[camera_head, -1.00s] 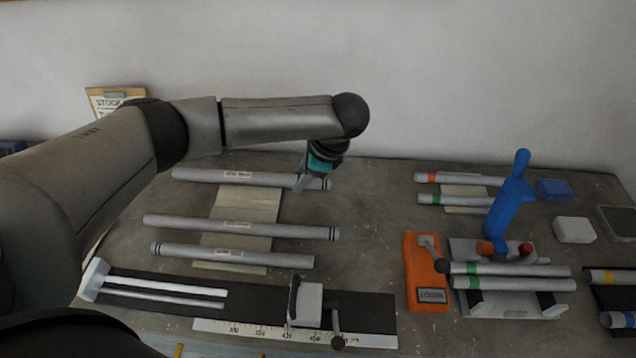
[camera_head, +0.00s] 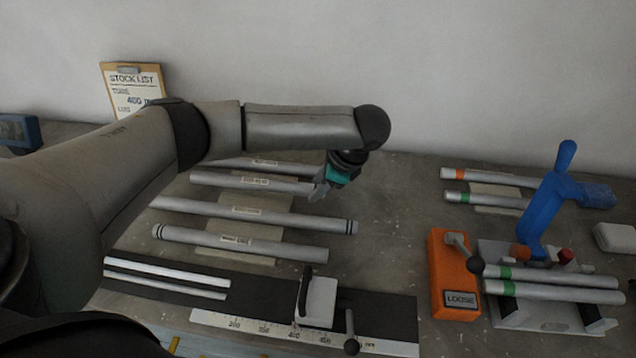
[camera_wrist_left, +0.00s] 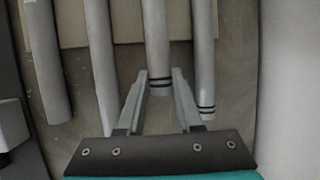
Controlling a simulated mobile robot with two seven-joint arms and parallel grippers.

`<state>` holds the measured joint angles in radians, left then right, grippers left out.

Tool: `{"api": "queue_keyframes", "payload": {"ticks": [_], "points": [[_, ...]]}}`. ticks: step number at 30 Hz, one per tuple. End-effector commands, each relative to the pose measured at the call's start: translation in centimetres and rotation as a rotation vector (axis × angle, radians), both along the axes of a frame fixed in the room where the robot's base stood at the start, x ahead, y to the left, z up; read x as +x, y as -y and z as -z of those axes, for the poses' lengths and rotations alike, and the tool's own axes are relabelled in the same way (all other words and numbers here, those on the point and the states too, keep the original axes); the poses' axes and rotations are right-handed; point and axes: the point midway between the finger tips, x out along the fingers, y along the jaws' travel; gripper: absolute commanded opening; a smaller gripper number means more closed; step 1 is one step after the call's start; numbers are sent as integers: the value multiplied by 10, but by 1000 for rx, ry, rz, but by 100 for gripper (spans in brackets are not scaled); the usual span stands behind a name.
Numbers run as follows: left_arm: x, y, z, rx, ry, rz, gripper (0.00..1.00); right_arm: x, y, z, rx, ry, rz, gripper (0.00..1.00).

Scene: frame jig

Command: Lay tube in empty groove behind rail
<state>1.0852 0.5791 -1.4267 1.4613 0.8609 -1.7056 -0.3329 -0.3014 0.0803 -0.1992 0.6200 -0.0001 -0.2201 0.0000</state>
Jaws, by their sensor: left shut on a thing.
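Several grey tubes lie side by side across a pale rack (camera_head: 272,225). My left gripper (camera_head: 318,192) is shut on a grey tube (camera_head: 225,179), second from the back, near its right end. In the left wrist view the held tube (camera_wrist_left: 156,40) has two black rings by the fingertips (camera_wrist_left: 160,84). The farthest tube (camera_wrist_left: 203,60) runs beside it, apart. Two nearer tubes (camera_head: 290,219) and (camera_head: 285,248) lie in front. I cannot tell whether the held tube touches the rack, and no groove shows clearly. The black rail (camera_head: 255,290) with pale strips lies in front. My right gripper is out of view.
A white block (camera_head: 318,302) with a dark lever stands on the rail, by a ruler (camera_head: 260,325). To the right are an orange box (camera_head: 452,270) marked LOOSE, a blue clamp (camera_head: 548,205) and green-banded tubes (camera_head: 560,292). Bare table lies between rack and orange box.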

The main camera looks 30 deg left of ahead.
Motion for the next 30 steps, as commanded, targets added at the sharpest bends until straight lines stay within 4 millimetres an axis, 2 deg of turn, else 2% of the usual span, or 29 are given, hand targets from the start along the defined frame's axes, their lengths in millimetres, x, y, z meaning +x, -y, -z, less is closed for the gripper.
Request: {"api": "queue_keyframes", "payload": {"ticks": [6, 30], "points": [[1, 0, 11, 0, 1, -1, 0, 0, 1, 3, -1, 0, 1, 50], [1, 0, 16, -1, 2, 0, 0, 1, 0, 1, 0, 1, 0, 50]]}}
